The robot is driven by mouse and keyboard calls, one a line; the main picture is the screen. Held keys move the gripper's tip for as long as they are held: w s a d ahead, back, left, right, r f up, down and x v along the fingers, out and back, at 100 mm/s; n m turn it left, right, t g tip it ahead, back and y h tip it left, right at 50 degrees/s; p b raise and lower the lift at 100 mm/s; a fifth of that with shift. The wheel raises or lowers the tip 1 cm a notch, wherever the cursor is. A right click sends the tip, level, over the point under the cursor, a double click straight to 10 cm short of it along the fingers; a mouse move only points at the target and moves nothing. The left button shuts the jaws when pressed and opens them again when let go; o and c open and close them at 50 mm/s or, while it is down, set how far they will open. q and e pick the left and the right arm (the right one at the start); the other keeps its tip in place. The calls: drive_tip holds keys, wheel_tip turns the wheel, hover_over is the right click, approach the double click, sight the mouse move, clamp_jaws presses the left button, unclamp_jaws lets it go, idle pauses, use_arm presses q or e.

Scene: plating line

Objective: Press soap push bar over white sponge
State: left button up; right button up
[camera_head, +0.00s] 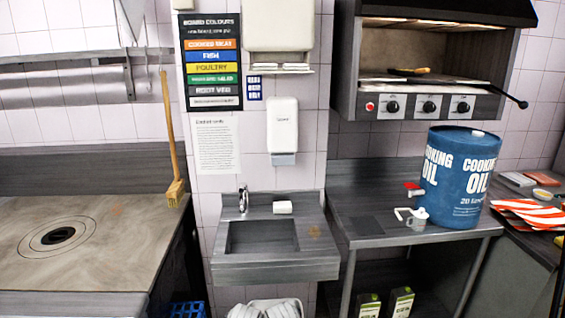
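A white soap dispenser (283,125) is fixed to the tiled wall above the steel hand sink (275,268). Its grey push bar (283,159) is at its lower end. A small white sponge (283,207) lies on the sink's back ledge, below the push bar and right of the tap (243,199). There is a clear gap between the bar and the sponge. Neither of my grippers shows in the head view.
A paper towel dispenser (279,25) hangs above. A blue oil drum (454,178) and a small white jug (418,218) stand on the right steel table (365,228). The space before the sink looks clear.

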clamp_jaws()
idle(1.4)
